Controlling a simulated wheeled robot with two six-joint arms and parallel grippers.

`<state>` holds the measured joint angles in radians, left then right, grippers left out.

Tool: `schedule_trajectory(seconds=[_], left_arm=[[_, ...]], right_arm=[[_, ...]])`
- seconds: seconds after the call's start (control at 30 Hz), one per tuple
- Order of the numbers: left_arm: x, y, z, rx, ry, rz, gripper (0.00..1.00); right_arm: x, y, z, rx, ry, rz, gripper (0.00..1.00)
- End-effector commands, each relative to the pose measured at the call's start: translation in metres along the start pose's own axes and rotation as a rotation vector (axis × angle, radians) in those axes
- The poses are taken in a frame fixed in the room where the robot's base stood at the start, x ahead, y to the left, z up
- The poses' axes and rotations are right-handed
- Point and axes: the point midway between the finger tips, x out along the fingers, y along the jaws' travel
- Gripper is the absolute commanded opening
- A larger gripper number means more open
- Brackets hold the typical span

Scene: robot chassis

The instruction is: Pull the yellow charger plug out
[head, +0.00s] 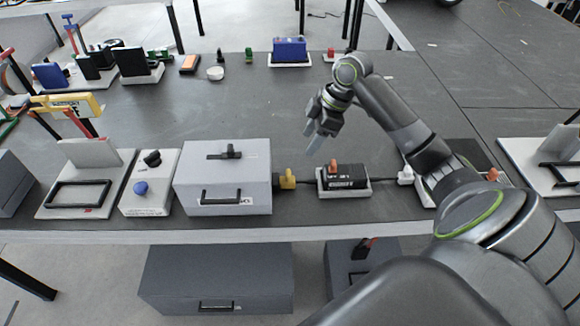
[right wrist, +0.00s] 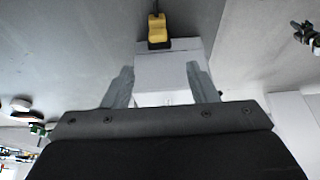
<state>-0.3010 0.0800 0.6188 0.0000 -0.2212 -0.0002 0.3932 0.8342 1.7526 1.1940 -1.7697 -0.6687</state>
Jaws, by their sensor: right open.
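The yellow charger plug (head: 288,179) sits at the right side of a light grey box (head: 228,190) with a black handle, near the table's front edge. A dark cable runs from the plug to the right. My right gripper (head: 315,142) is above the table, behind and to the right of the plug, apart from it. In the right wrist view the gripper (right wrist: 160,68) is open, with nothing held between its fingers. The yellow plug (right wrist: 157,32) shows there beyond the fingertips, against a pale block (right wrist: 168,75). My left gripper is not in view.
A black device with an orange switch (head: 345,179) stands right of the plug. A white panel with a blue knob (head: 148,195) stands left of the box. A blue block (head: 289,50) on a white base is at the back. The table's middle is clear.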

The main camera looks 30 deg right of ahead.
Motion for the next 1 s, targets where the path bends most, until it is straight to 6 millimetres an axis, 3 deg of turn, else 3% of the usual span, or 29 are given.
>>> schedule_trajectory(seconds=[0.5,0.7,1.0], left_arm=[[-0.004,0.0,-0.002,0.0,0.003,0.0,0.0],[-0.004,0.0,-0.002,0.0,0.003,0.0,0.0],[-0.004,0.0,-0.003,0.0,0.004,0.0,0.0]], right_arm=[[0.105,-0.001,-0.001,0.001,0.002,-0.002,0.53],[0.125,0.0,-0.001,0.001,0.001,0.001,0.53],[0.129,0.0,0.0,0.0,0.0,0.002,0.53]])
